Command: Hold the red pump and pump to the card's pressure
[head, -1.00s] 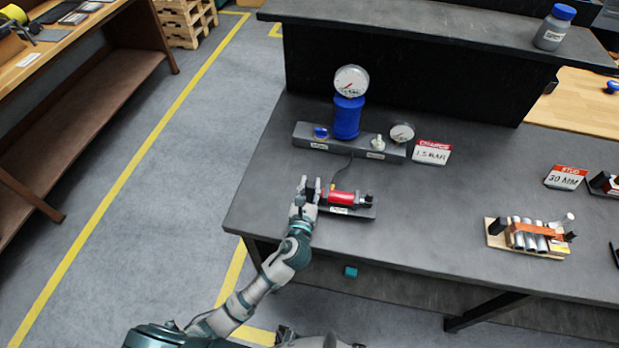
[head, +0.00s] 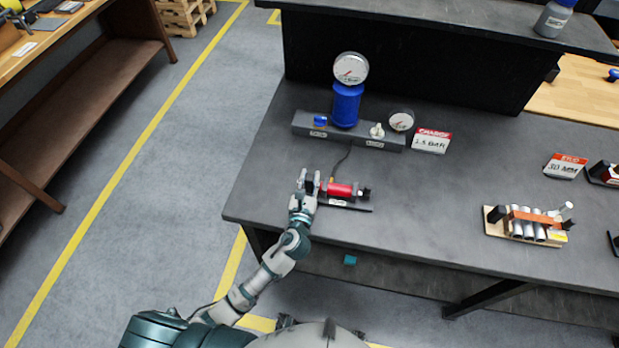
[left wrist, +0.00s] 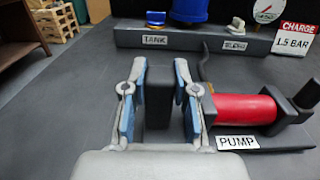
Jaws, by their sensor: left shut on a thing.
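The red pump (head: 340,190) lies on its dark base near the table's front left edge. It also shows in the left wrist view (left wrist: 241,109), with a PUMP label in front. My left gripper (head: 310,182) is at the pump's left end, its fingers on either side of the black upright handle (left wrist: 158,98). The charge card (head: 431,141) reads 1.5 BAR. A blue tank (head: 346,104) with a large round gauge (head: 350,68) stands on a grey block (head: 360,139). A smaller gauge (head: 401,120) sits at the block's right. My right gripper is not visible.
A blue knob (head: 320,121) and a pale knob (head: 377,130) sit on the block. A wooden board with metal cylinders (head: 524,239) and a STUD card (head: 564,166) are to the right. A dark hose (head: 342,160) runs from pump to block.

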